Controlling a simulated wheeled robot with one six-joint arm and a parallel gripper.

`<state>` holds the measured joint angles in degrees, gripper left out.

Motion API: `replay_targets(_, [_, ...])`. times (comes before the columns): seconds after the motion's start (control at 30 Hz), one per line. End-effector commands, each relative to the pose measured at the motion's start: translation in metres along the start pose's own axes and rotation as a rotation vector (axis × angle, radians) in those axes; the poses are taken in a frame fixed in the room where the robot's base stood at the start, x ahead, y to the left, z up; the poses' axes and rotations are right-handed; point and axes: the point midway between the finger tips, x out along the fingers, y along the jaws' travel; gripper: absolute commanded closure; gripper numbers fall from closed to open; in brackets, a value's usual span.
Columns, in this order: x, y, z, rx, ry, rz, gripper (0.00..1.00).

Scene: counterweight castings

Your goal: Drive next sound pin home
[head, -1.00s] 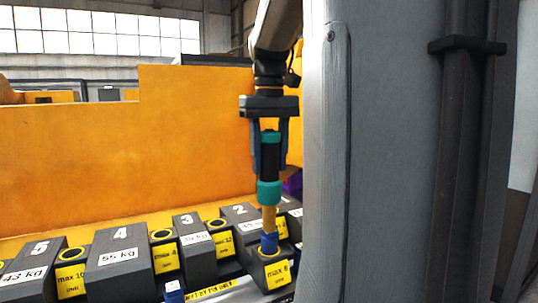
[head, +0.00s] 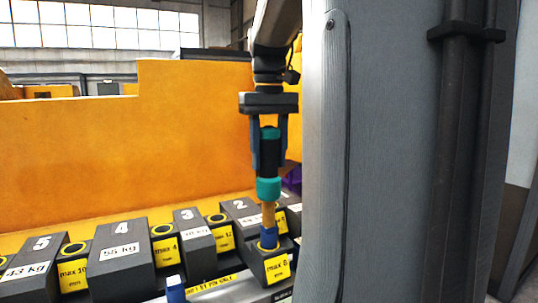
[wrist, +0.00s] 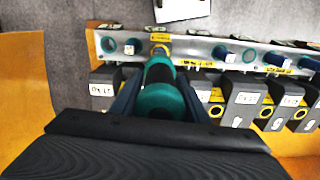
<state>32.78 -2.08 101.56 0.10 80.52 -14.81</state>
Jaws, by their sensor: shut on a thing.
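My gripper (head: 268,150) is shut on an upright tool with a black and teal body (head: 268,187) and a brass-coloured lower shaft (head: 268,212). It also shows in the wrist view, with the tool (wrist: 160,98) pointing away from the camera. The shaft's lower end meets a blue pin (head: 269,238) at the top of the block (head: 258,258) labelled "max 8 mm". Whether it presses on the pin cannot be told. Another blue pin (head: 176,289) stands at the front left. In the wrist view, blue pins (wrist: 219,53) stand along a pale rail (wrist: 185,52).
Dark castings with numbers and weights stand in a row, among them number 4 (head: 121,255) and number 3 (head: 193,240). Yellow-labelled blocks (head: 165,245) with ringed holes sit between them. An orange wall (head: 120,150) rises behind. A white plate (wrist: 182,9) lies beyond the rail.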

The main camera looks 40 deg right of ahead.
Motion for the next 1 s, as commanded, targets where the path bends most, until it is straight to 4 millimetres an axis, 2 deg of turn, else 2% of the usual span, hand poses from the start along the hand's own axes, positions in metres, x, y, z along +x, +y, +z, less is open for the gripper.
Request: replay_targets(1.0, [0.0067, 0.0, 0.0, 0.0, 0.0, 0.0, 1.0])
